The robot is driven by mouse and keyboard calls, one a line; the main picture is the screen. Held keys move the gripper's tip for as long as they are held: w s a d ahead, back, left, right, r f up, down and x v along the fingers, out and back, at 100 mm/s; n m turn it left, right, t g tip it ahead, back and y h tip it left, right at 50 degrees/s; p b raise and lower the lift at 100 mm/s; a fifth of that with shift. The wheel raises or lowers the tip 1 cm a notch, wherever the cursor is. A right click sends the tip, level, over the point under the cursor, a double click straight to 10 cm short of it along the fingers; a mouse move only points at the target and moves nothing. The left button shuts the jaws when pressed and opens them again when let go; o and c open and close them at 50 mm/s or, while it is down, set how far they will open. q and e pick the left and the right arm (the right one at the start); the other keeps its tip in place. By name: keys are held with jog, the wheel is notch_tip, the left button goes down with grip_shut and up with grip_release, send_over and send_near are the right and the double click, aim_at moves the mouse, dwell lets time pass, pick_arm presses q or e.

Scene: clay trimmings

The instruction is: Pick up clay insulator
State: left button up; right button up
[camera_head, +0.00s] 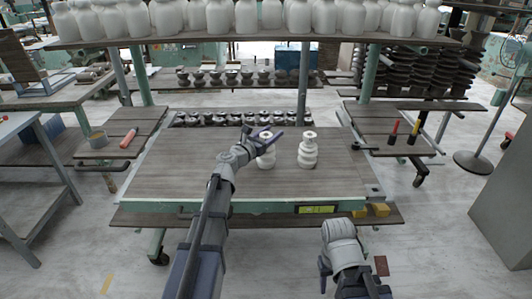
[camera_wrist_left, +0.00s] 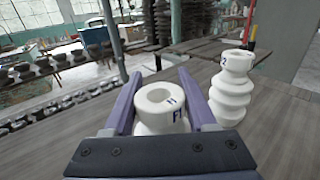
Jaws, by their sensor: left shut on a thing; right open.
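A white ribbed clay insulator (camera_head: 266,158) stands on the wooden table in the head view, at my left gripper (camera_head: 270,138). In the left wrist view the insulator's hollow round top (camera_wrist_left: 160,100), with blue marking, sits between the two purple-grey fingers. My left gripper is shut on it. Its lower part is hidden by the gripper there. A second white ribbed insulator (camera_head: 308,151) stands upright to the right, apart from the gripper; it also shows in the left wrist view (camera_wrist_left: 232,88). My right gripper (camera_head: 352,276) is low at the front, away from the table, open and partly hidden.
White jars (camera_head: 245,16) line the overhead shelf.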

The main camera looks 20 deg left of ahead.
pick_arm(q)
grip_shut()
jog(key=shift+r, duration=0.1)
dwell(0.3)
notch_tip(320, 180, up, 10)
jog(key=p, duration=1)
